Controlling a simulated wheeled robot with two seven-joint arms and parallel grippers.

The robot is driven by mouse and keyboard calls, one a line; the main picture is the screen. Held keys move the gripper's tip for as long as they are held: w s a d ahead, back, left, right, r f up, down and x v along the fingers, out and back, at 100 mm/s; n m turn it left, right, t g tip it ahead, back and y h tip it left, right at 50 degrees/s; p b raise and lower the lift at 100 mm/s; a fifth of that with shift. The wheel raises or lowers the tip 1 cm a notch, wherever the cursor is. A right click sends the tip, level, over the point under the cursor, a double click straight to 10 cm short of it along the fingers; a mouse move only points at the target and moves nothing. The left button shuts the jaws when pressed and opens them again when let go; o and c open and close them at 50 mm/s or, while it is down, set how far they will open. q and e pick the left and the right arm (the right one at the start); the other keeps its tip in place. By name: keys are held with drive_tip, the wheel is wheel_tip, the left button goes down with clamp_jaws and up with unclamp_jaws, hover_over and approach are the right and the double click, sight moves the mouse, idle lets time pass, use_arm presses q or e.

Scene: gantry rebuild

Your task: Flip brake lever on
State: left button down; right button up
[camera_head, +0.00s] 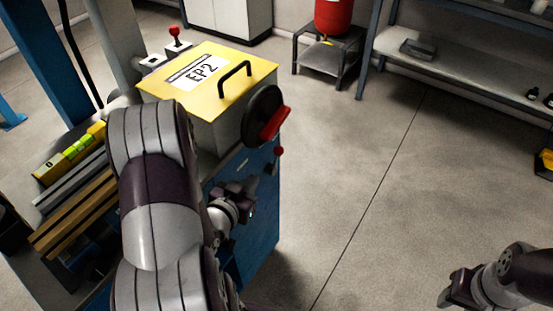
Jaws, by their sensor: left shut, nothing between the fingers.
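A small lever with a red ball knob (278,151) sticks out near the top of the blue cabinet side (262,215). Above it is a black disc (261,112) with a red handle (275,123). Another red-knobbed lever (174,33) stands upright on a small box behind the yellow lid. No label shows which one is the brake lever. My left gripper (242,192) is shut and empty beside the blue cabinet side, below and left of the small lever, apart from its knob. My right gripper (450,296) is low at the right, far from the levers; its fingers are unclear.
A yellow lid (222,70) marked EP2 with a black handle tops the cabinet. A red tank (333,15) on a stand and a shelf (460,62) stand behind. The floor between is clear.

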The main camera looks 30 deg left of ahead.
use_arm(q)
drive_tip(key=b, duration=0.2)
approach(278, 150)
drive_tip(key=x, duration=0.2)
drive_tip(key=f+x, duration=0.1)
drive_tip(key=x, duration=0.2)
drive_tip(key=shift+w+a+f, duration=0.1)
drive_tip(key=shift+w+f, duration=0.1)
drive_tip(key=shift+w, duration=0.4)
use_arm(e)
drive_tip(key=shift+s+f, duration=0.5)
drive_tip(key=shift+s, duration=0.15)
use_arm(q)
drive_tip(key=shift+w+r, duration=0.25)
drive_tip(key=shift+w, duration=0.5)
